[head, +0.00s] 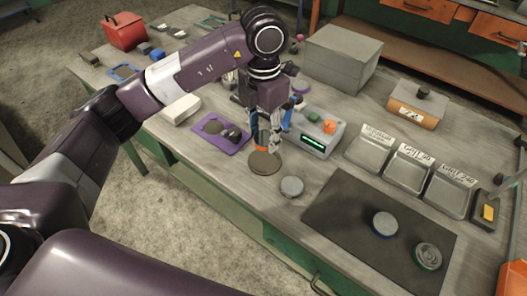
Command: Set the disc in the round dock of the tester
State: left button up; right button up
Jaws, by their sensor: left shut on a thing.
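The tester (310,140) is a light grey box with a green-lit display, near the middle of the bench. My left gripper (269,147) points down just left of the tester. It is shut on an orange thing (262,139), mostly hidden by the fingers, so I cannot tell its full shape. A flat brown round piece (264,164) lies right below the fingertips. A plain grey disc (292,186) lies on the bench nearby. A blue-rimmed disc (385,224) and a green-rimmed disc (428,256) lie on the dark mat. My right gripper is not in view.
A purple plate (235,148) with round parts lies left of the gripper. Several metal trays (408,183) with labels stand right of the tester, behind the dark mat (335,210). A large grey box (342,60) stands at the back. An orange block (329,127) sits atop the tester.

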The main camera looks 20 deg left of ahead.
aim_at(263, 139)
pick_arm(q)
notch_tip(263, 139, down, 3)
jog(key=shift+f, duration=0.15)
notch_tip(263, 139, down, 4)
jog(key=shift+r+p, duration=0.1)
jog(key=shift+p, duration=0.4)
jog(key=shift+f, duration=0.3)
jog(key=o, duration=1.6)
jog(key=shift+f, duration=0.1)
